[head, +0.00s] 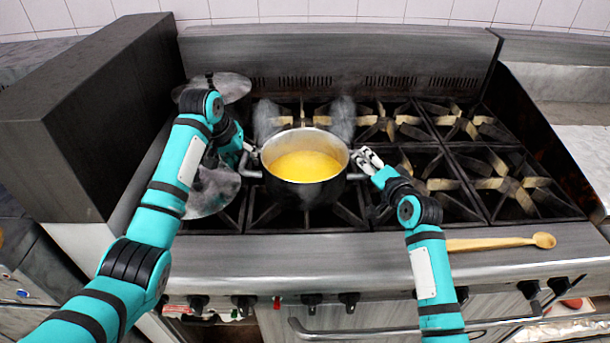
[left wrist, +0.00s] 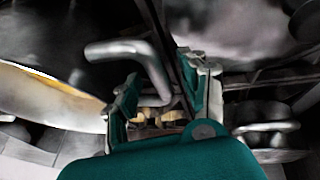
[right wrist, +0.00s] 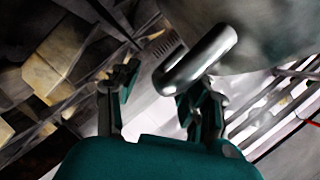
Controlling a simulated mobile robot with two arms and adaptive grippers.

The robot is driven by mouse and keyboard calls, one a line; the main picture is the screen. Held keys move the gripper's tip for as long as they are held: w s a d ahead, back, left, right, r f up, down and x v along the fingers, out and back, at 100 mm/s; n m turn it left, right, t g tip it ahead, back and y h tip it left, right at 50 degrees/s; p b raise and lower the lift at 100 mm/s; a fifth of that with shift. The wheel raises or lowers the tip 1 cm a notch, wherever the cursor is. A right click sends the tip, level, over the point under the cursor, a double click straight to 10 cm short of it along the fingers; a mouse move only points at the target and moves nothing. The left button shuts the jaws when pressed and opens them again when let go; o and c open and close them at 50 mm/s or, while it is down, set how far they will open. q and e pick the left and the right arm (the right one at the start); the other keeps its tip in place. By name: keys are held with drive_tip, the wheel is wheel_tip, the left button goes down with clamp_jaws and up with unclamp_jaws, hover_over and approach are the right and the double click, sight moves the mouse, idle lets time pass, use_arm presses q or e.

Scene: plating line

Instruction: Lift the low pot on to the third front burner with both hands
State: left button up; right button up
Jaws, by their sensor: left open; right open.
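The low pot (head: 315,190), dark outside with a pale rim and yellow contents, stands level on the second front burner. My left gripper (head: 247,160) is open at its left handle (head: 251,174). In the left wrist view the bent metal handle (left wrist: 152,72) runs between the spread fingers (left wrist: 159,78). My right gripper (head: 368,160) is open at the right handle. In the right wrist view the looped handle (right wrist: 200,62) lies close to the right finger (right wrist: 160,82); contact cannot be told. The third front burner (head: 440,185) is empty, right of the pot.
Grey round discs (head: 212,192) cover the left front and back burners (head: 230,88). A wooden spoon (head: 495,243) lies on the front ledge. The fourth front burner (head: 515,185) is bare. A dark tall block (head: 80,120) stands at the left. Grey vapour-like patches (head: 342,118) show behind the pot.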

use_arm(q)
drive_tip(key=shift+w+f, duration=0.15)
drive_tip(key=shift+f, duration=0.3)
use_arm(e)
drive_tip(key=shift+w+a, duration=0.2)
drive_tip(key=shift+w, duration=0.25)
use_arm(q)
clamp_jaws()
use_arm(e)
drive_tip(key=shift+f, duration=0.1)
clamp_jaws()
use_arm(q)
drive_tip(key=shift+w+d+r, duration=0.1)
drive_tip(key=shift+r, duration=0.15)
use_arm(e)
drive_tip(key=shift+r, duration=0.25)
